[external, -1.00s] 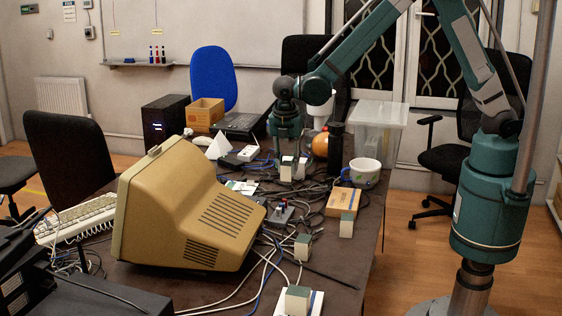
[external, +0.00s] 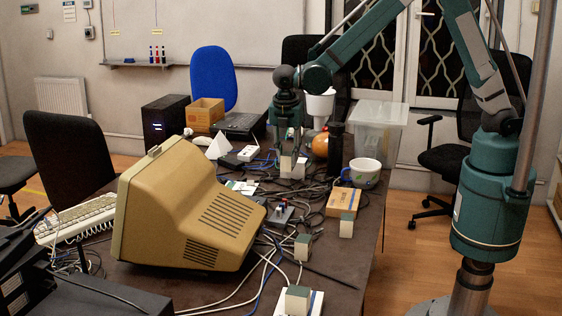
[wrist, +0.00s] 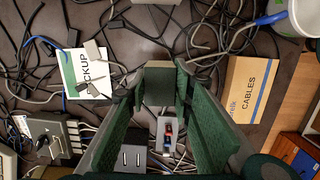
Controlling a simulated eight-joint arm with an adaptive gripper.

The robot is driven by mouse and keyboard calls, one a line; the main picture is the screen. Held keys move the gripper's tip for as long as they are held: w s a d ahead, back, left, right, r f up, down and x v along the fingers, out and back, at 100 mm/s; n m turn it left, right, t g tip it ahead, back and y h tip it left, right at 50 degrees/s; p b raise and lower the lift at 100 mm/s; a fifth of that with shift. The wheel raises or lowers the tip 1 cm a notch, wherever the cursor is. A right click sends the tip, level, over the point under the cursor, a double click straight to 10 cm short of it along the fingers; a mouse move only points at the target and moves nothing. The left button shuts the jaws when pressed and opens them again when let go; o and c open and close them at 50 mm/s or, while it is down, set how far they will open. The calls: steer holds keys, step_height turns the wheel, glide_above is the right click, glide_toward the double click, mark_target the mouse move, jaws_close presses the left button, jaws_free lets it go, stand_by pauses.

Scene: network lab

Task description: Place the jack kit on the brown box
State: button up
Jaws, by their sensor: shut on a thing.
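My gripper (external: 288,146) points down over the middle of the cluttered desk. Its green fingers (wrist: 159,88) are shut on a small block with a grey-beige face, apparently the jack kit (external: 286,167). In the wrist view the held block (wrist: 158,84) shows between the fingertips. Whether it clears the desk is hard to tell. A flat brown box (external: 342,203) lies to the right of my gripper, near the desk's right edge. In the wrist view this brown box (wrist: 247,92) reads "CABLES" and its visible top is bare.
Several similar small blocks stand nearer the camera, one (external: 346,227) beside the brown box. A white mug (external: 361,172) stands just behind the box. Loose cables surround my gripper. A beige monitor (external: 185,215) fills the left. An open cardboard box (external: 203,112) stands at the back.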

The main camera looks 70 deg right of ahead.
steer(key=shift+s, duration=0.1)
steer(key=s+a+r+p, duration=0.2)
steer(key=s+a, duration=0.1)
steer(key=s, duration=0.7)
steer(key=r+p, duration=0.1)
steer(key=r, duration=0.1)
glide_above(345, 197)
steer(key=shift+a+m, duration=0.3)
steer(key=shift+a, duration=0.05)
steer(key=shift+f, duration=0.2)
steer(key=shift+f+b, duration=0.4)
steer(key=shift+f, duration=2.4)
steer(key=shift+f+b, duration=0.35)
steer(key=shift+f, duration=1.75)
steer(key=shift+f, duration=0.15)
